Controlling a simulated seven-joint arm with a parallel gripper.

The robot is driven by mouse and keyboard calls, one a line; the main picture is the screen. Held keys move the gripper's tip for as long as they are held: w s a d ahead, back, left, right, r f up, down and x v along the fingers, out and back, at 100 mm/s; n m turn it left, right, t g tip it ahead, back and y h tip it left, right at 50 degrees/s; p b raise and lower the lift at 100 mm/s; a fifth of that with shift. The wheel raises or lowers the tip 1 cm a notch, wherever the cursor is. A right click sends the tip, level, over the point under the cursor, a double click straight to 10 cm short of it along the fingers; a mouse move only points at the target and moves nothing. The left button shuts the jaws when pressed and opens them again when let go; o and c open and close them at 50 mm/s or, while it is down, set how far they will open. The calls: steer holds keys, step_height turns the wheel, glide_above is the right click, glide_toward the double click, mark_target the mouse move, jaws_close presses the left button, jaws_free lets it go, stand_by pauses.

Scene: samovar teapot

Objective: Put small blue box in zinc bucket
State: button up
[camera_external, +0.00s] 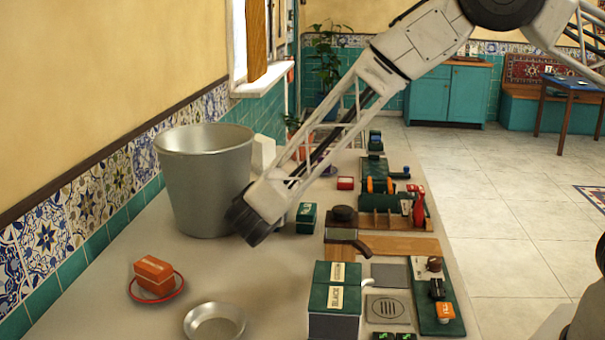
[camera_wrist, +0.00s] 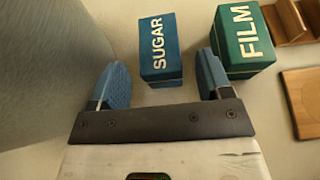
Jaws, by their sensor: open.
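The small blue box (camera_wrist: 161,45), marked SUGAR, sits on the counter in the wrist view. My gripper (camera_wrist: 162,76) is open, with its two blue fingers apart on either side of the box's near end. In the external view the blue box is hidden by my arm, and the fingers are not clear. The zinc bucket (camera_external: 205,185) stands upright on the counter, left of and behind my gripper, against the tiled wall. Its grey side (camera_wrist: 50,70) fills the left of the wrist view.
A green box marked FILM (camera_wrist: 243,42) stands close beside my right finger; it also shows in the external view (camera_external: 306,217).

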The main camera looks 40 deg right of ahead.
steer(key=v, duration=0.9)
stand_by(0.7)
steer(key=s+d+r+m+g+y, duration=0.15)
steer(key=s+d+r+m, duration=0.35)
steer(key=d, duration=0.5)
steer(key=s+d+r+m+g, duration=0.3)
steer(key=d+r+m, duration=0.1)
steer(key=d+r, duration=0.4)
steer(key=s+d+r+m+g+y, duration=0.1)
steer(key=s+d+r+m+g, duration=0.4)
steer(key=d, duration=0.6)
steer(key=s+d+r+m+y, duration=0.2)
steer(key=s+d+m, duration=0.2)
steer(key=s, duration=0.5)
steer(key=s+d+r+m+t+y, duration=0.1)
steer(key=s+d+m, duration=0.3)
steer(key=s, duration=0.5)
steer(key=s+d+r+m+t+y, duration=0.1)
steer(key=s+d+m+y, duration=0.3)
steer(key=s, duration=0.5)
steer(key=shift+d+r+m, duration=0.55)
steer(key=shift+r+m, duration=0.05)
steer(key=shift+r, duration=0.3)
steer(key=shift+t, duration=0.25)
